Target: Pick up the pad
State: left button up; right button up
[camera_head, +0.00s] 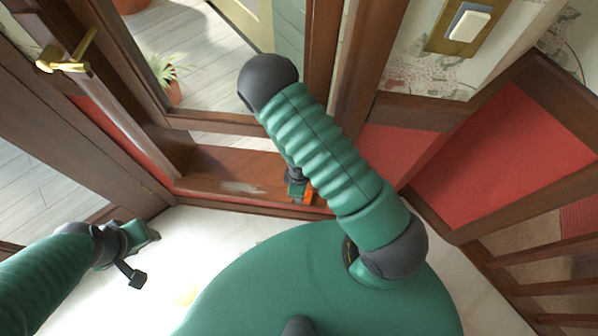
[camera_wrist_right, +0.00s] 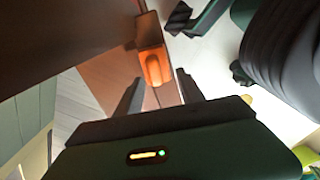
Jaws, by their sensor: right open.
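The pad seems to be the orange block (camera_wrist_right: 153,66) in the right wrist view, on or against a brown wooden surface. It also shows in the head view as a small orange patch (camera_head: 308,194) by the wooden sill, partly hidden by my right arm. My right gripper (camera_wrist_right: 159,76) is open, its two dark fingers on either side of the orange block in the picture; I cannot tell whether they touch it. In the head view the right gripper (camera_head: 296,186) is mostly hidden. My left gripper (camera_head: 146,256) is open and empty over the pale floor, at the lower left.
The wooden sill (camera_head: 228,187) runs below a window frame, with a potted plant (camera_head: 172,85) behind. A brass handle (camera_head: 72,60) sticks out at upper left. Red panels (camera_head: 500,160) and wooden rails stand at right.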

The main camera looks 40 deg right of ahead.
jog(key=f, duration=0.1)
jog(key=d+f, duration=0.1)
jog(key=f, duration=0.1)
jog(key=shift+d+f+b, duration=0.2)
jog(key=shift+d+b, duration=0.1)
jog(key=shift+d, duration=0.05)
jog(key=shift+a+r, duration=0.1)
jog(key=shift+a, duration=0.25)
jog(key=c, duration=0.6)
jog(key=shift+c, duration=1.3)
grip_shut()
pick_arm(q)
jog(key=shift+d+f, duration=0.5)
jog(key=shift+d, duration=0.4)
pick_arm(e)
jog(key=shift+d, duration=0.2)
pick_arm(q)
jog(key=shift+a, duration=0.1)
pick_arm(e)
jog(key=shift+a+r, duration=0.1)
